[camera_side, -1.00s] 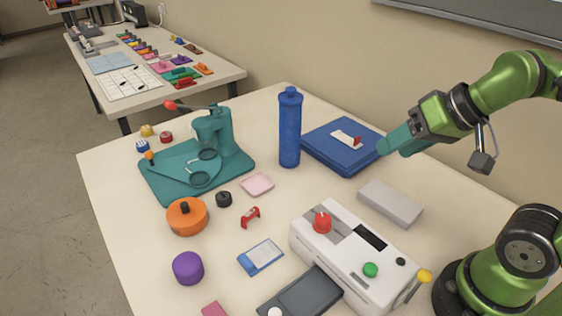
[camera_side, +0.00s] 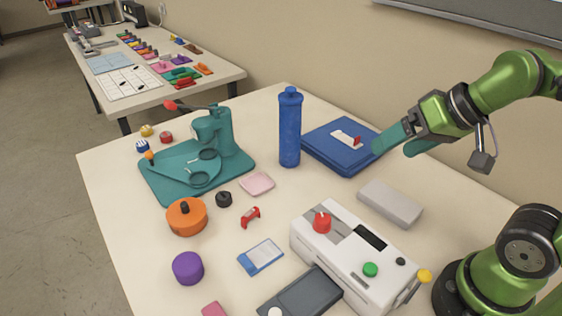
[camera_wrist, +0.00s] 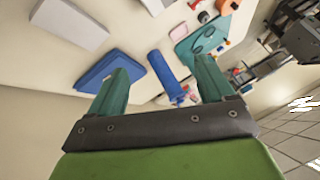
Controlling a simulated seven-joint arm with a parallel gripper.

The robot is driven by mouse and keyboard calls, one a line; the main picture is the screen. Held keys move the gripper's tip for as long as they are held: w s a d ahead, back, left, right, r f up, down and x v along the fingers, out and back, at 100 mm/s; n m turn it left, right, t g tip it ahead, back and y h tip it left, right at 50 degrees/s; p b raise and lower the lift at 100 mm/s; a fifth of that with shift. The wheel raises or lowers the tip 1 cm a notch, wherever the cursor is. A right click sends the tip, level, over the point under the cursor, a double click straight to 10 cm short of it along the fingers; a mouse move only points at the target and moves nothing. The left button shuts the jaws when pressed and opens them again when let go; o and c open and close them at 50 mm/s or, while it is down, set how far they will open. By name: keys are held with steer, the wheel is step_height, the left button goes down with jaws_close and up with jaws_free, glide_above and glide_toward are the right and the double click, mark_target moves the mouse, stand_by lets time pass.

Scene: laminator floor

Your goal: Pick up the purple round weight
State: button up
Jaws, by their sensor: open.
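The purple round weight (camera_side: 188,268) stands on the table near its front left edge in the side view, a short cylinder with nothing touching it. It is not clearly seen in the wrist view. My gripper (camera_side: 391,143) is at the right, raised near the blue flat case and far from the weight. Its two teal fingers are spread apart with nothing between them, as the wrist view also shows (camera_wrist: 160,82).
A white laminator (camera_side: 350,255), blue bottle (camera_side: 290,128), blue case (camera_side: 342,147), grey block (camera_side: 390,203) and teal press (camera_side: 200,165) stand on the table. An orange pot-like piece (camera_side: 187,217) is just behind the weight. A blue-white card (camera_side: 260,257) lies to its right.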

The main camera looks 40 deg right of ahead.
steer(key=shift+o, duration=0.7)
